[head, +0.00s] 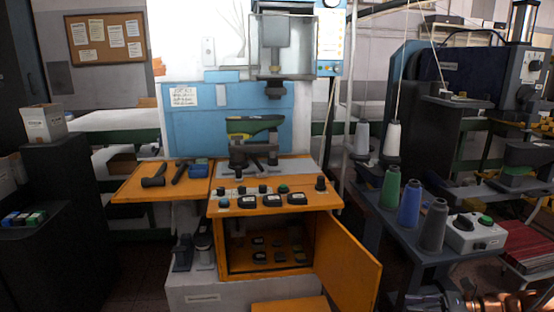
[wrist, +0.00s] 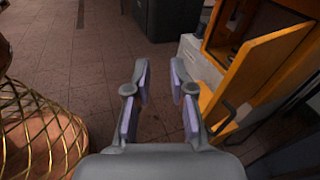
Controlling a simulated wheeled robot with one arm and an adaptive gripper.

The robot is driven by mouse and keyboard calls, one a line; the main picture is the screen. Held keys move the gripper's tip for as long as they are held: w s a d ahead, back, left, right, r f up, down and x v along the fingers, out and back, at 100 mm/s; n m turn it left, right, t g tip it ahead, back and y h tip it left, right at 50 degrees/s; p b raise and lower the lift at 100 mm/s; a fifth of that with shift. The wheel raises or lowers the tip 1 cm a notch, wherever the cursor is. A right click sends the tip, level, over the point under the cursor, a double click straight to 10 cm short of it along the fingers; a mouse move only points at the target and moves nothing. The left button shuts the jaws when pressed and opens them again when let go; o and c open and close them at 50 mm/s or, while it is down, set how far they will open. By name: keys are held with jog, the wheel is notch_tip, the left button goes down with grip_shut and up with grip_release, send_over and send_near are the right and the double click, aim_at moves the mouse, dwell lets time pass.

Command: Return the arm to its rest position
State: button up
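My gripper (wrist: 160,76) shows in the wrist view with its two purple-padded fingers apart and nothing between them. It points over the bare tiled floor, left of the orange cabinet with its open door (wrist: 262,68). A green and dark shoe last (head: 254,128) sits in the blue machine (head: 190,128) there, far from anything of my arm that I can identify.
The orange cabinet door (head: 347,262) hangs open toward the front right. A side table (head: 408,250) holds green, blue and grey thread cones. Hammers lie on the orange shelf (head: 128,192). A gold-wire-wrapped object (wrist: 40,130) is at the wrist view's left. Floor between (wrist: 100,60) is clear.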

jog(key=s+a+r+n+g+h+p, duration=0.3)
jog(key=s+a+r+n+g, duration=0.15)
jog(key=a+r, duration=0.6)
jog(key=s+a+r+n+g+h+p, duration=0.35)
jog(key=s+a+r+n, duration=0.3)
jog(key=a, duration=0.65)
jog(key=s+d+r+n+h+p, duration=0.1)
jog(key=s+r+n+h+p, duration=0.2)
jog(key=s, duration=0.7)
jog(key=s+d+r+n+t+h+p, duration=0.1)
jog(key=s+r+n+h+p, duration=0.3)
jog(key=s, duration=0.7)
jog(key=n+h, duration=0.2)
jog(key=shift+h+p, duration=0.3)
jog(key=shift+h, duration=0.05)
jog(key=shift+a, duration=0.1)
